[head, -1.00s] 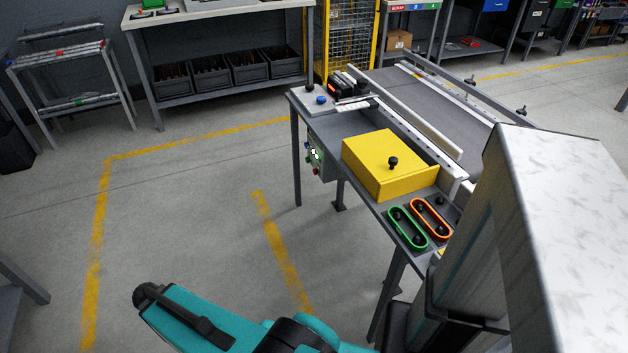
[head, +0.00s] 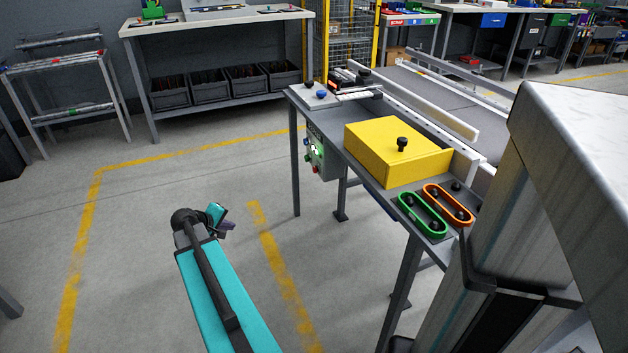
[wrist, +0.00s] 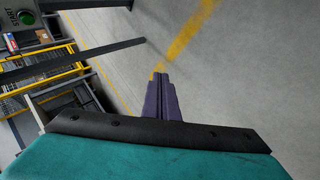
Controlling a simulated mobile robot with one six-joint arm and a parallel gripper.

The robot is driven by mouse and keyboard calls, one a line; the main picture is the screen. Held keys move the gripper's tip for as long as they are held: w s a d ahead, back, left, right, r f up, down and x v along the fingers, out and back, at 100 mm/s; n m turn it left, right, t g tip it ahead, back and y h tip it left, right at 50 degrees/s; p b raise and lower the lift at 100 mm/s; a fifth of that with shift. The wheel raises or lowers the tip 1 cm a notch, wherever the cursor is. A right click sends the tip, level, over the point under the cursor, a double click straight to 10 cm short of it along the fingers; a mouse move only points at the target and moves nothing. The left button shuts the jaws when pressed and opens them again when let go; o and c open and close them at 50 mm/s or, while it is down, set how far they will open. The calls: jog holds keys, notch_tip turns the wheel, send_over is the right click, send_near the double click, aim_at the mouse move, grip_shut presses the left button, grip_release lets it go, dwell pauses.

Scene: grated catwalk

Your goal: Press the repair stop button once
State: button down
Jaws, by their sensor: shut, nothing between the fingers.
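A grey control box (head: 317,157) hangs on the near side of the conveyor table. It bears a lit green-white button (head: 315,148) and small red spots (head: 315,170) low on it. In the wrist view a green button (wrist: 26,17) marked START shows at the top left corner. I cannot read which button is the repair stop. My gripper (head: 230,227) is out over the floor, left of and apart from the box. In the wrist view its purple fingers (wrist: 160,85) are together and hold nothing.
The table carries a yellow box (head: 393,155) with a black knob, a blue button (head: 321,93) on a grey plate, and green (head: 421,214) and orange (head: 446,204) oval frames. A table leg (head: 296,170) stands left of the control box. Floor around my gripper is clear.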

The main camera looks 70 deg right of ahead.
aim_at(315, 170)
jog(key=s+d+r+h+b, duration=0.1)
jog(key=s+d+r+b, duration=0.2)
jog(key=d, duration=0.3)
jog(key=s+d+r+m+g+h+b, duration=0.1)
jog(key=s+d+r+b, duration=0.2)
jog(key=s+d, duration=0.2)
jog(key=s+d+r+g+h+b, duration=0.1)
jog(key=s+d+r+h+b, duration=0.1)
jog(key=d, duration=0.5)
notch_tip(315, 170, up, 2)
jog(key=s+b, duration=0.1)
jog(key=s, duration=0.2)
jog(key=shift+d+m, duration=0.25)
jog(key=shift+m, duration=0.15)
jog(key=s+d+p, duration=0.1)
jog(key=s+d, duration=0.4)
jog(key=s, duration=0.1)
jog(key=shift+s+d, duration=0.25)
jog(key=shift+s, duration=0.1)
